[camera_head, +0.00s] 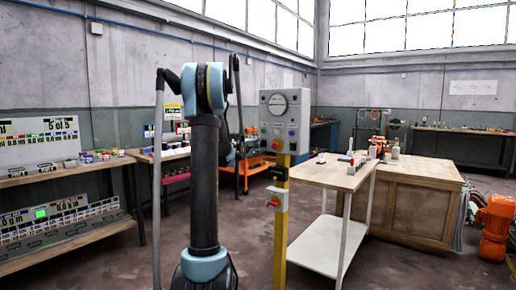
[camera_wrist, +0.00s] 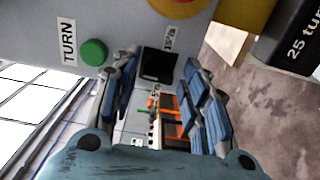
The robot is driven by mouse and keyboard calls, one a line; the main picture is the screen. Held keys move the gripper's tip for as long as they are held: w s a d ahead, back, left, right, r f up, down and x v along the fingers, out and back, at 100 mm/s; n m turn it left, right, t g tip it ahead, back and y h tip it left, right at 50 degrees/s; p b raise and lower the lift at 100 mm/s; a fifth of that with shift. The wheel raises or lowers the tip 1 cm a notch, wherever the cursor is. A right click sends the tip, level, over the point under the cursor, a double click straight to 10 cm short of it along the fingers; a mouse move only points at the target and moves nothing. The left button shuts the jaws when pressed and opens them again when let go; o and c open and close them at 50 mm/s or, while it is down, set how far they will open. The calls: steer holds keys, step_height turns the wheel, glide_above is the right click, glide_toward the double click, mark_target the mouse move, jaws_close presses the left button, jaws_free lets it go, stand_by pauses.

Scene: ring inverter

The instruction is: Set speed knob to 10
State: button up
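The fingers look apart, with small gaps on both sides of the knob; contact is not clear. I cannot read any knob setting or tell for certain that this is the speed knob. In the head view my arm partly hides the gripper.
A green button (camera_wrist: 94,52) labelled TURN is left of the fingers. A yellow and red button (camera_wrist: 180,6) and a dark block (camera_wrist: 290,35) are above right. A light wooden cart (camera_head: 330,176) stands right of the post. Benches line the walls.

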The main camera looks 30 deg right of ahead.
stand_by(0.3)
steer(key=v, duration=1.2)
steer(key=s+a+f+m+g+y, duration=0.1)
steer(key=s+a+f+y, duration=0.4)
steer(key=s+a+f, duration=0.4)
steer(key=s+a+f+m+g+y, duration=0.1)
steer(key=s+a+f+y, duration=0.5)
steer(key=s+a, duration=1)
steer(key=s+a+f+m+g+y, duration=0.2)
steer(key=s+a+f+y, duration=0.3)
steer(key=s+a+f, duration=0.7)
steer(key=a+f, duration=0.1)
steer(key=a, duration=0.3)
steer(key=shift+s+g+y, duration=0.25)
steer(key=shift+g+y, duration=0.05)
steer(key=shift+a, duration=0.1)
steer(key=shift+c, duration=1.6)
